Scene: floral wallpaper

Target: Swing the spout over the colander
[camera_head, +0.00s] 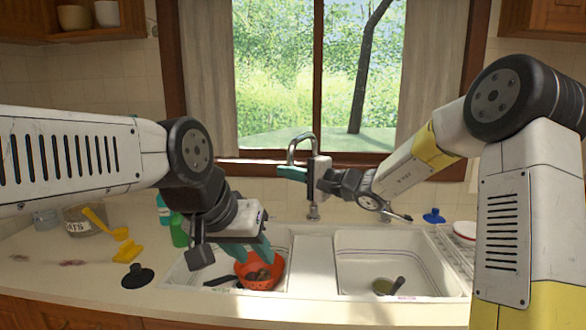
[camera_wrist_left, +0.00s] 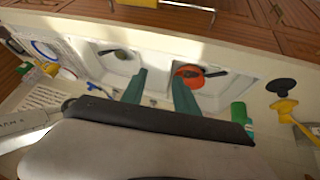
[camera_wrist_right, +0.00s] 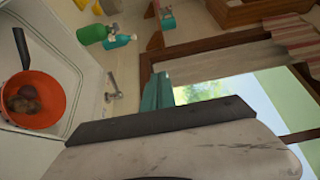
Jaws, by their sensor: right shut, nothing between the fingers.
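The chrome spout (camera_head: 301,136) arches up behind my right gripper in the head view; its lower end is hidden by the gripper. The faucet base (camera_head: 313,212) stands behind the divider between the basins. The orange colander (camera_head: 262,284) sits in the left basin with brown round things in it; it also shows in the right wrist view (camera_wrist_right: 48,88) and the left wrist view (camera_wrist_left: 190,82). My right gripper (camera_head: 292,172) is shut and empty beside the spout, fingers pointing left; I cannot tell whether it touches. My left gripper (camera_head: 254,252) is open and empty above the colander.
The right basin (camera_head: 355,262) holds a small dark-handled pan (camera_head: 386,286). Green bottles (camera_head: 179,232) stand left of the sink. A black stopper (camera_head: 138,276) and yellow utensils (camera_head: 126,250) lie on the left counter. A window is behind the faucet.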

